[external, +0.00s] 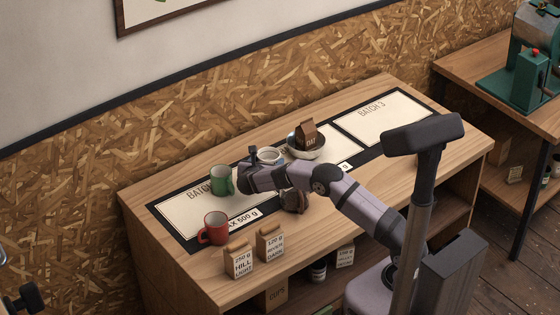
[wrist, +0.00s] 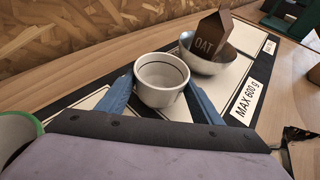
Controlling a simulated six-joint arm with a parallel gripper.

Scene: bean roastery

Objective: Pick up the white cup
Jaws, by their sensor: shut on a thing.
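The white cup (external: 268,155) is in the middle of the counter in the external view, partly hidden by my gripper (external: 256,161). In the wrist view the white cup (wrist: 162,92) is upright and looks empty, with a dark line inside its rim. The two blue fingers of my gripper (wrist: 163,103) are on either side of it, shut on its walls. I cannot tell whether its base touches the mat.
A green cup (external: 222,180) stands close left of my gripper. A metal bowl (wrist: 222,66) holding a brown OAT carton (wrist: 211,38) is just behind the cup to the right. A red mug (external: 214,228) and two labelled bags (external: 239,260) stand near the front.

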